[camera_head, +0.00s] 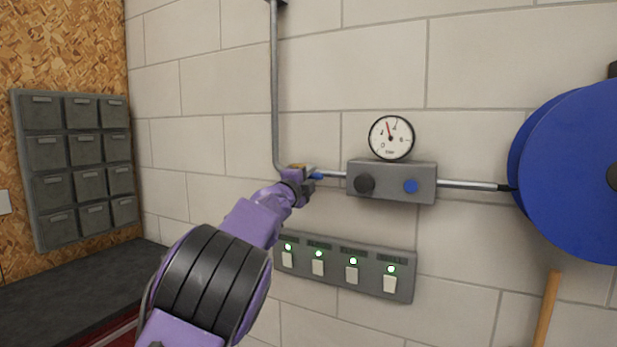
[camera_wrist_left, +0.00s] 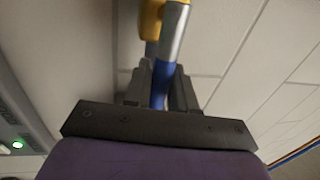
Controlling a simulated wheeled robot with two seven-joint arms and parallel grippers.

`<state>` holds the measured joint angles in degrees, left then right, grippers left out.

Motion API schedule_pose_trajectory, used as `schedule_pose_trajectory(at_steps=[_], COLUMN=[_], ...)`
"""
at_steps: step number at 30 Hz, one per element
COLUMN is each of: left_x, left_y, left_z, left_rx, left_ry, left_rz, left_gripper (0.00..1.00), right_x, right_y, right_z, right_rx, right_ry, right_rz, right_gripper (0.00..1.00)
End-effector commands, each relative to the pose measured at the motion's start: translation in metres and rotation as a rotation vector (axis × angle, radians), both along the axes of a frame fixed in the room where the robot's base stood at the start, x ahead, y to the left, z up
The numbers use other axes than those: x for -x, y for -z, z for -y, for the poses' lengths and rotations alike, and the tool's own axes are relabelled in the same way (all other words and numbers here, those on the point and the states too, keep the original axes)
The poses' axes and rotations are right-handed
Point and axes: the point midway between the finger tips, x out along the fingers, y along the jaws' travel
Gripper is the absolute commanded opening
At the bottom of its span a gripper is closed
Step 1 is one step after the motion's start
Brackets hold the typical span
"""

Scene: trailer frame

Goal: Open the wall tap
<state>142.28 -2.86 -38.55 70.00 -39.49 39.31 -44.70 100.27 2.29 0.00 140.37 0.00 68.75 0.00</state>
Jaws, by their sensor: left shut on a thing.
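The wall tap sits on the pipe along the white block wall, left of the grey gauge box. Its blue handle (camera_head: 317,176) shows just beside my left gripper (camera_head: 301,181) in the head view. In the left wrist view the blue handle (camera_wrist_left: 161,85) runs between the two dark fingers of my left gripper (camera_wrist_left: 158,88), which is shut on it. A silver section and a yellow tap body (camera_wrist_left: 150,20) lie beyond the fingers. Part of the tap is hidden behind the gripper. My right gripper is not in view.
The grey box (camera_head: 428,170) carries a round gauge (camera_head: 391,137), a black knob and a blue button. A switch panel (camera_head: 335,281) with several green lights is below. A blue reel (camera_head: 575,180) stands right; grey drawers (camera_head: 75,160) hang left.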

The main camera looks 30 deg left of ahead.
Motion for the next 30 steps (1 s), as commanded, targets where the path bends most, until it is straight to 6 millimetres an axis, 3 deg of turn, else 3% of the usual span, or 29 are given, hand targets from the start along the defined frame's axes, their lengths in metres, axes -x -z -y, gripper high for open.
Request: schedule_pose_trajectory(at_steps=[4,5,6,17,24,30], left_x=[0.001,0.001,0.001,0.005,0.056,0.093], left_y=[-0.001,-0.001,-0.001,0.002,0.017,0.021], left_z=[-0.001,-0.001,-0.001,0.001,0.007,0.011], left_rx=[0.003,0.003,0.003,0.000,0.001,0.002], left_ry=[-0.001,-0.001,-0.001,0.001,-0.001,-0.001], left_rz=[0.003,0.003,0.003,0.003,0.005,0.004], left_gripper=[0.00,0.28,0.41,0.43,0.43,0.43], right_x=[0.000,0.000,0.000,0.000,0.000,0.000], right_y=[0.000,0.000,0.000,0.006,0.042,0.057], right_z=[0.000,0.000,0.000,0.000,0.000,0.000], right_rx=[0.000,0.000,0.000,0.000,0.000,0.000], right_ry=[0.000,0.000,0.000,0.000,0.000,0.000], right_rz=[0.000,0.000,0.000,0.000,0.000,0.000], right_gripper=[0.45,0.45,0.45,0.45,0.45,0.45])
